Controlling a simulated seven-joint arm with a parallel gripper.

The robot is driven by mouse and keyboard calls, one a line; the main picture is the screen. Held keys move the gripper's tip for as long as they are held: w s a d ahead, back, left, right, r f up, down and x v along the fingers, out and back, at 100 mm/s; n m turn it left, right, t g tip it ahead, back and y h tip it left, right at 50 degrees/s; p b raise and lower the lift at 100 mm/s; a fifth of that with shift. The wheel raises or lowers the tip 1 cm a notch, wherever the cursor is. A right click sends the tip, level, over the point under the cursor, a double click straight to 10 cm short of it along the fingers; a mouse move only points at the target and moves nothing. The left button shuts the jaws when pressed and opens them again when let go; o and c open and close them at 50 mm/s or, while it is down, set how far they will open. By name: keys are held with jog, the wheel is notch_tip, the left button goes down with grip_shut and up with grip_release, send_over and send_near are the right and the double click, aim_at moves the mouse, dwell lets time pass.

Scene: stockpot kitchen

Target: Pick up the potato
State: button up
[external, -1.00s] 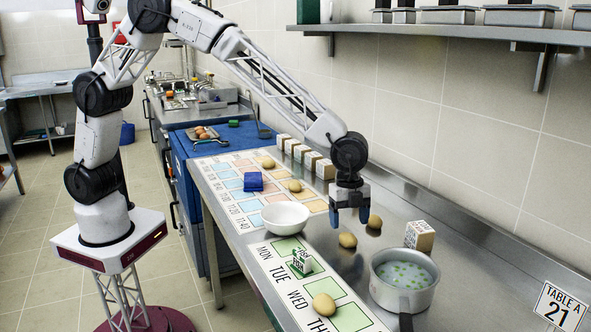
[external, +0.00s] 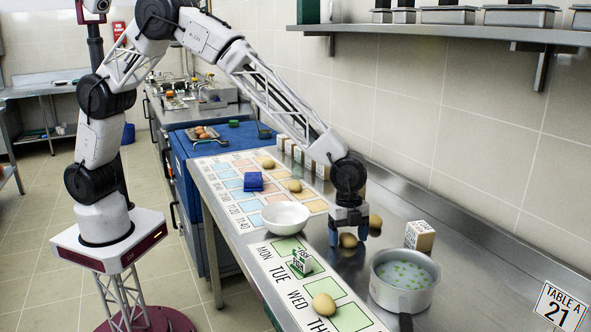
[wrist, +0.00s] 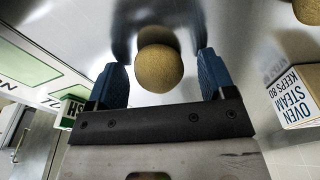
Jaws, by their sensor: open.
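A round yellow-brown potato (wrist: 159,68) lies on the steel counter between the open blue fingers of my gripper (wrist: 160,75) in the wrist view. Bare counter shows on both sides of it, so neither finger looks to be touching it. In the external view the same potato (external: 348,240) shows between the fingertips of my gripper (external: 348,236), which is low over the counter. Another potato (external: 375,221) lies just behind to the right, and one more (external: 324,303) lies on the printed mat in front.
A pot (external: 404,300) of cloudy liquid with green bits stands to the right, beside a cardboard box (external: 419,236). A white bowl (external: 285,217) is to the left. A small green-and-white block (external: 301,263) stands on the mat. More potatoes lie farther back.

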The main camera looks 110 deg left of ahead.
aim_at(348, 234)
jog(key=c, duration=1)
jog(key=shift+r, duration=5)
